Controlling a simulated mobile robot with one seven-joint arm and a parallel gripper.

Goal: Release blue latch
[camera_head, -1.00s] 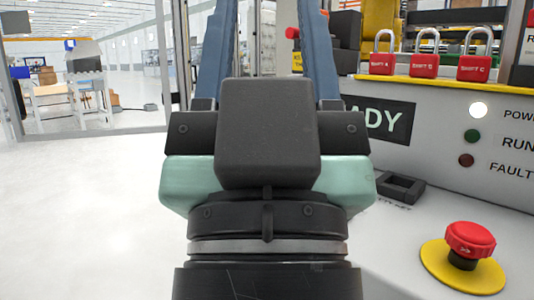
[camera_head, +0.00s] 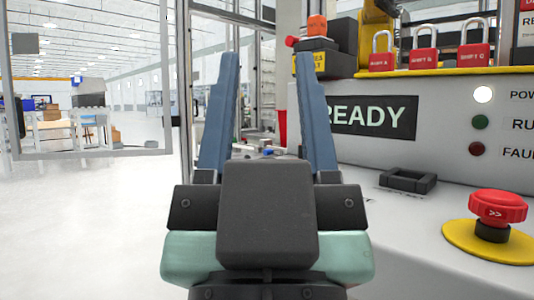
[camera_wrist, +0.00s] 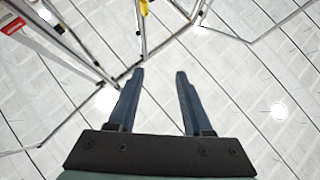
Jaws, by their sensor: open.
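My gripper (camera_head: 267,62) is open, its two blue-grey fingers pointing up and spread apart with nothing between them. A small blue piece (camera_head: 268,153) shows far behind the gap between the fingers, low down among small white and red things. It is too small to tell whether it is the blue latch. My gripper is well in front of it and apart from it.
A grey panel with a READY display (camera_head: 372,118) stands right of my gripper. It bears red padlocks (camera_head: 424,60), a black bracket (camera_head: 407,180) and a red stop button (camera_head: 497,208). Metal fence posts (camera_head: 180,90) stand close behind on the left. Open floor (camera_head: 80,220) lies at left.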

